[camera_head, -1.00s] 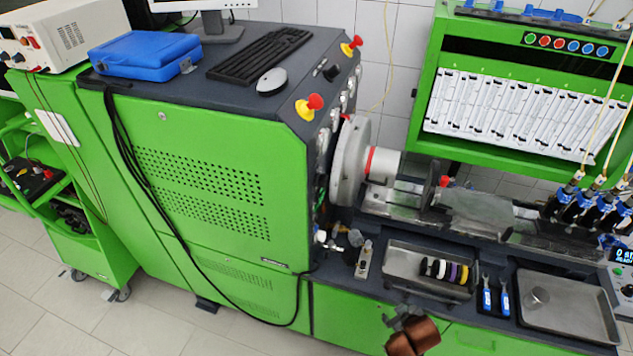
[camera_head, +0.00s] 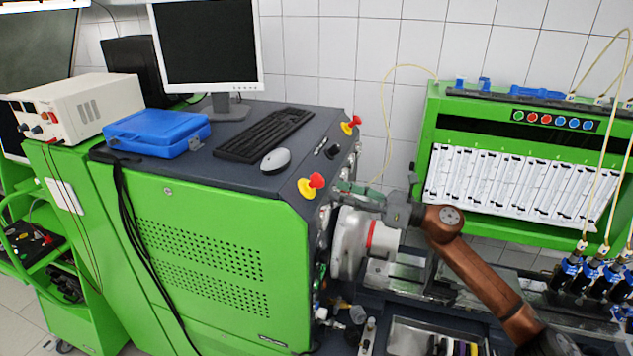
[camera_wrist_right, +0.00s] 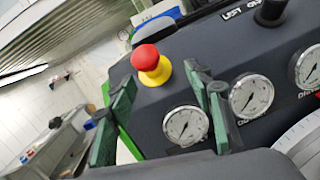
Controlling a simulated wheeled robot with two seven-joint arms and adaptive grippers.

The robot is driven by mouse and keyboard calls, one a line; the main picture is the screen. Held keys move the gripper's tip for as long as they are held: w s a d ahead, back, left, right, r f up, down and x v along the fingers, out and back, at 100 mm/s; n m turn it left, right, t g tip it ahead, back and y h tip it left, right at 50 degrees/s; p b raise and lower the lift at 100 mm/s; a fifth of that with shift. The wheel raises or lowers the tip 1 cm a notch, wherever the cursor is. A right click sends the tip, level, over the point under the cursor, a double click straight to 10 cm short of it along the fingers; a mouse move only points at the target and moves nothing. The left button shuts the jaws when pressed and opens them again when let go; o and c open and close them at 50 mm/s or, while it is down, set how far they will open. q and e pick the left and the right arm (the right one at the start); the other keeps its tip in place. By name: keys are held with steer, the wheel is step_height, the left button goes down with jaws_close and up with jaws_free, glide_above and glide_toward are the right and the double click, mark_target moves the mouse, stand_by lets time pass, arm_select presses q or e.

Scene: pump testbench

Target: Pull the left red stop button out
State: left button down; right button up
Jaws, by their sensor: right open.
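The left red stop button (camera_head: 316,181) has a red mushroom cap on a yellow base. It sits on the dark sloped corner of the green bench's top. In the right wrist view the same button (camera_wrist_right: 147,58) shows ahead, above the gap between my fingers. My right gripper (camera_head: 341,191) is just to the right of the button, its green-padded fingers pointing left at it. In the right wrist view my right gripper (camera_wrist_right: 160,85) is open, with nothing between its fingers. It appears apart from the button. My left gripper is in no view.
A second red stop button (camera_head: 347,128) stands farther back on the same top. A mouse (camera_head: 275,161), keyboard (camera_head: 264,135) and blue case (camera_head: 157,131) lie left of it. Pressure gauges (camera_wrist_right: 186,125) are close to my right fingers. A round metal flange (camera_head: 350,245) is below my right gripper.

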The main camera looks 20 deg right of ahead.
mark_target(322, 180)
steer(key=r+n+g, duration=0.1)
steer(key=s+r+n, duration=0.1)
steer(key=n, duration=0.1)
steer(key=shift+a+r+g, duration=0.1)
steer(key=shift+r+g, duration=0.15)
steer(key=shift+g, duration=0.15)
steer(key=p+x, duration=0.2)
steer(key=x, duration=0.4)
steer(key=shift+p, duration=0.35)
steer(key=shift+w+a+f, duration=0.15)
steer(key=shift+w+a, duration=0.25)
steer(key=shift+a, duration=0.1)
steer(key=shift+c, duration=0.4)
